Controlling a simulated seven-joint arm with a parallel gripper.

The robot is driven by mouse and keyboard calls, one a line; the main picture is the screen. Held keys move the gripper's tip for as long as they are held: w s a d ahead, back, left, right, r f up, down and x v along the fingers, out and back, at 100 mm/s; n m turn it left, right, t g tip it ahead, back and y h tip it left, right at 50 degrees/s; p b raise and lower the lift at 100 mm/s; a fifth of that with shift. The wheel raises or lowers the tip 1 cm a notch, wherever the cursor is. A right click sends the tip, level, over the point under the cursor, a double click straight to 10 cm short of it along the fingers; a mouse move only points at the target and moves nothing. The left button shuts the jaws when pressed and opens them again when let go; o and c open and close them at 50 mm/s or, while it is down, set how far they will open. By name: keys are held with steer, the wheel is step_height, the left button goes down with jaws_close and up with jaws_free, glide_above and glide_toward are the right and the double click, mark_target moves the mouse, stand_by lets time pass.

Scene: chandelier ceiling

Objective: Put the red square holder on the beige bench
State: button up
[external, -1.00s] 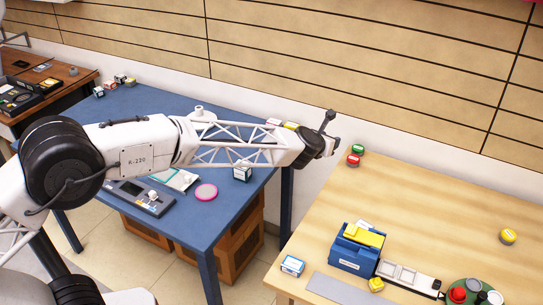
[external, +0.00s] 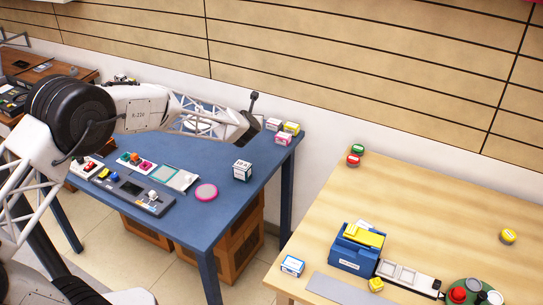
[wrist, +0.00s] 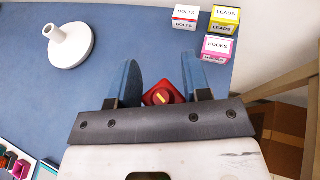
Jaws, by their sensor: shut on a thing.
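In the external view my arm's end hides the holder and the fingers, over the far right part of the blue table (external: 215,222). I cannot tell whether the holder touches the table. The beige bench (external: 420,210) stands to the right, across a gap.
Small boxes labelled Bolts (wrist: 185,16), Leads (wrist: 224,19) and Hooks (wrist: 219,48) stand close to my gripper. A white stand (wrist: 70,46) is to the left.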

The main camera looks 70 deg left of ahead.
steer(key=s+a+f+n+g+y, duration=0.1)
steer(key=s+a+n+g, duration=0.1)
steer(key=s+a, duration=0.5)
steer(key=s+a+f+n+g, duration=0.1)
steer(key=s+a+f+g, duration=0.1)
steer(key=s+a, duration=0.45)
steer(key=n+g, duration=0.4)
glide_above(162, 142)
step_height(162, 142, down, 2)
steer(key=shift+a+f, duration=0.15)
steer(key=shift+f, duration=2)
steer(key=shift+f, duration=0.1)
steer(key=shift+f, duration=1.9)
steer(key=shift+f, duration=0.1)
steer(key=o, duration=0.9)
